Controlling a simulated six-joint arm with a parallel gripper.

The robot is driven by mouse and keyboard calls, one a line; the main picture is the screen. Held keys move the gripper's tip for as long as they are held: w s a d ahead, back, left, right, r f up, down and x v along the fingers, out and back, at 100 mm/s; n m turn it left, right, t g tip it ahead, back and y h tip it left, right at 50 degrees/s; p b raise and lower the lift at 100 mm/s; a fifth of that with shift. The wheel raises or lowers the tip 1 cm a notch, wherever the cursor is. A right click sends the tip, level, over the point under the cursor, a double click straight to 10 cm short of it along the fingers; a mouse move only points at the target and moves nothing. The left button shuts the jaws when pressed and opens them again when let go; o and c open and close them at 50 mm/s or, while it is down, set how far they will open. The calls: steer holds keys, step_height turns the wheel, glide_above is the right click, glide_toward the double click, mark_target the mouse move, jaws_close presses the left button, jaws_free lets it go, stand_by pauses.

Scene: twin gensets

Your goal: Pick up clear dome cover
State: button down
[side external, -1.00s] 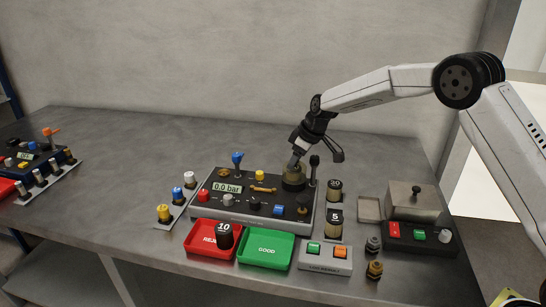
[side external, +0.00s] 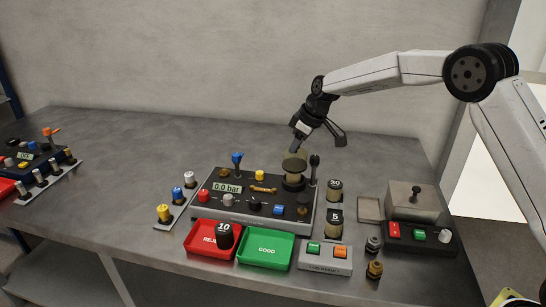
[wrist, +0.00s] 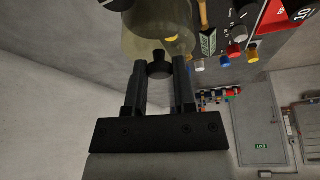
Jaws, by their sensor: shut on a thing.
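The clear dome cover (side external: 293,163) is a see-through, yellowish-tinted dome, a little above the back right of the black panel (side external: 235,202). My gripper (side external: 298,149) is at its top. In the wrist view, my gripper (wrist: 159,68) is shut on the dark knob of the dome cover (wrist: 150,42), with one finger on each side. A dark round fitting (side external: 293,181) stands on the panel just under the dome.
A black lever (side external: 314,164) stands close right of the dome. Weights marked 30 (side external: 335,190) and 5 (side external: 335,222) stand further right. Red (side external: 197,246) and green (side external: 267,249) trays lie in front. The table behind the panel is clear.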

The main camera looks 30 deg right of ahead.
mark_target(299, 153)
steer(key=shift+r, duration=2.75)
steer(key=shift+f, duration=1.55)
steer(key=shift+f, duration=0.1)
steer(key=shift+f, duration=3.1)
steer(key=shift+f, duration=0.15)
